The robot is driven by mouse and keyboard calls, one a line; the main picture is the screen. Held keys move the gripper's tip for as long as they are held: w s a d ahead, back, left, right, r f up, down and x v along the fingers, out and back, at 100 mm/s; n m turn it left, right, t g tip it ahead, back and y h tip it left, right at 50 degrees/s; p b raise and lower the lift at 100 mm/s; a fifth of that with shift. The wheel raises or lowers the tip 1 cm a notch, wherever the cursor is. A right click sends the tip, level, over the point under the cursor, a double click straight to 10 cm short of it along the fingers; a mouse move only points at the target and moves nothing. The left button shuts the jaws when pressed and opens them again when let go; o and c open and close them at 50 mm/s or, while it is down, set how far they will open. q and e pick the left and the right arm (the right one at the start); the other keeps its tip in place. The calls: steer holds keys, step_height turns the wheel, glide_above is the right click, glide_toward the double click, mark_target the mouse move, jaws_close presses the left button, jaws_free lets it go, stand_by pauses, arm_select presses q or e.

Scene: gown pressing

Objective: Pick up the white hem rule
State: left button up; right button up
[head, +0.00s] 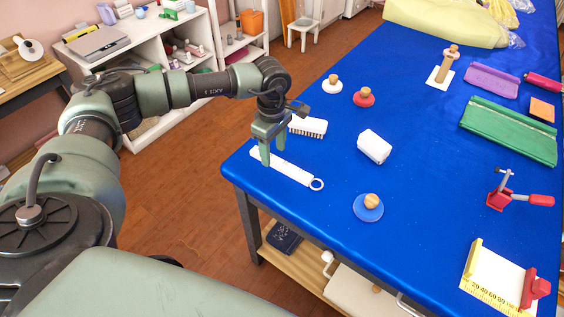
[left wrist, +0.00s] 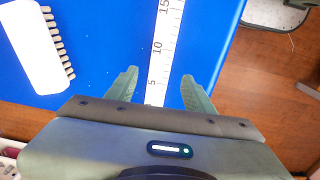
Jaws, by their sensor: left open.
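The white hem rule (head: 290,170) lies flat on the blue table near its left corner, with a ring at its right end. In the left wrist view the rule (left wrist: 162,50) shows marks 5, 10 and 15 and runs between my fingers. My left gripper (head: 272,153) points down over the rule's left part. Its green fingers (left wrist: 157,88) are open, one on each side of the rule, with gaps between. I cannot tell how high the fingertips are above the table. My right gripper is not in view.
A white brush (head: 308,126) lies just behind my left gripper; it also shows in the left wrist view (left wrist: 32,45). A white block (head: 374,146) and a blue disc with a wooden knob (head: 369,207) stand to the right. The table's edge is close to the rule.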

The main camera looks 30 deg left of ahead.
arm_select(q)
step_height(320, 180, down, 3)
steer(key=shift+r, duration=0.1)
jaws_close()
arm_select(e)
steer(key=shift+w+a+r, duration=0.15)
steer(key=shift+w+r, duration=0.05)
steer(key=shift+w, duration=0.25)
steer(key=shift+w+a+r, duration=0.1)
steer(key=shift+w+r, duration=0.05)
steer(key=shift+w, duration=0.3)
arm_select(q)
steer(key=shift+r, duration=0.1)
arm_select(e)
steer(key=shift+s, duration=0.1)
